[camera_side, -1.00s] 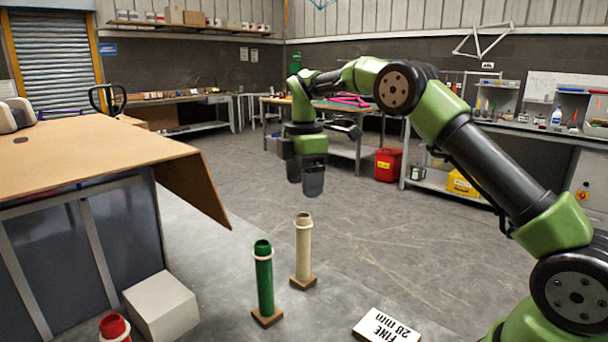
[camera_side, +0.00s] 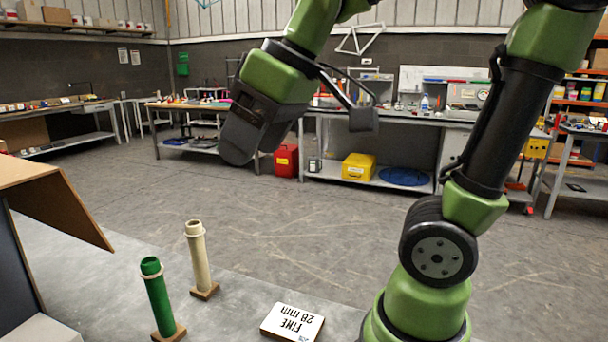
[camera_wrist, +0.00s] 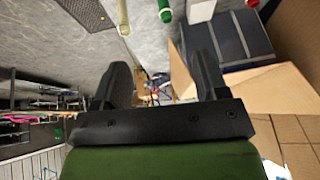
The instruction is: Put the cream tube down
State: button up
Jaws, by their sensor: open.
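The cream tube (camera_side: 199,258) stands upright on a small wooden base on the grey surface, with a collar near its top. In the wrist view the cream tube (camera_wrist: 122,14) shows at the top edge, partly cut off. My gripper (camera_side: 238,152) is well above and to the right of it in the side view, apart from it. In the wrist view my gripper (camera_wrist: 160,80) has its two fingers spread, with nothing held between them.
A green tube (camera_side: 159,300) stands on its own base to the left of the cream one. A white "FINE 28 mm" block (camera_side: 292,322) lies to the right. A brown panel (camera_side: 62,205) juts in at left. A red tube (camera_wrist: 252,3) shows at the wrist view's top edge.

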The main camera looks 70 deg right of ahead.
jog(key=s+a+f+m+t, duration=0.1)
jog(key=s+f+m, duration=0.2)
jog(key=s, duration=0.3)
jog(key=shift+s+f+m+t+y, duration=0.15)
jog(key=shift+s+m+t+y, duration=0.2)
jog(key=shift+m, duration=0.45)
